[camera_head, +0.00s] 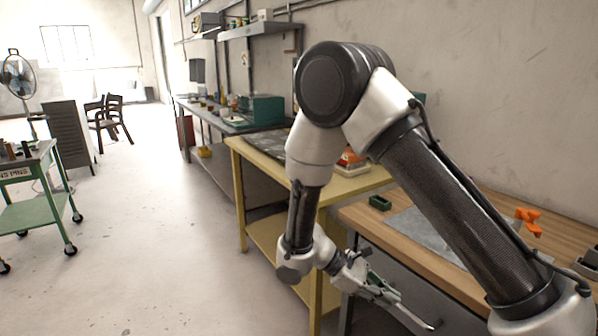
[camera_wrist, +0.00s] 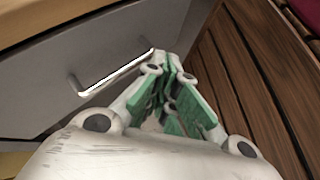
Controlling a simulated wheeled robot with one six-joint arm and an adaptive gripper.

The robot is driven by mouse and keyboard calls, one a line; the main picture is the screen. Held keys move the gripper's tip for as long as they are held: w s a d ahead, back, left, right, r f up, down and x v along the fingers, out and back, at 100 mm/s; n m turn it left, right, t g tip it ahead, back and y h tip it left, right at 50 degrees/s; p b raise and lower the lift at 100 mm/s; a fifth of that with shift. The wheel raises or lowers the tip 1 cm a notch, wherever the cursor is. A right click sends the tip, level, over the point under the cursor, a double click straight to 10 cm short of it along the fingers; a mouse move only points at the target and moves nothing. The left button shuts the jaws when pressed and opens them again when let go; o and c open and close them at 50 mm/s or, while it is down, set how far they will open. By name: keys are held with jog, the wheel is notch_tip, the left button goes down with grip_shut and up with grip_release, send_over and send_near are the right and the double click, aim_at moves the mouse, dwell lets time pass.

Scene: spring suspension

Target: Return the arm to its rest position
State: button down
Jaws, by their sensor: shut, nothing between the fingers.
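My arm is bent at a raised elbow, with its forearm hanging down in front of the benches in the head view. My gripper (camera_head: 384,293) is at the low end of the forearm, near the front of the wooden workbench (camera_head: 468,262). In the wrist view, my gripper (camera_wrist: 172,66) has its green-padded fingers brought together with nothing held between them. A grey drawer front (camera_wrist: 150,32) with a metal handle (camera_wrist: 116,72) lies to the left of the fingers there. Whether the fingers touch the drawer front cannot be told.
A yellow table (camera_head: 246,162) stands behind my forearm. Brown wooden slats (camera_wrist: 245,75) show right of the fingers. A green cart (camera_head: 38,212) stands far left; the floor between is clear.

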jog(key=s+d+r+m+t+y, duration=0.2)
jog(key=s+d+r+m+y, duration=0.1)
jog(key=r, duration=0.6)
jog(key=s+d+r+m+t+y, duration=0.3)
jog(key=s+d+r+m+y, duration=0.1)
jog(key=r, duration=0.6)
jog(key=s+d+r+m+t+y, duration=0.2)
jog(key=s+d+r+m+y, duration=0.2)
jog(key=d+r, duration=0.5)
jog(key=s+m, duration=0.1)
jog(key=m, duration=0.1)
jog(key=shift+r+m, duration=0.4)
jog(key=shift+s, duration=0.1)
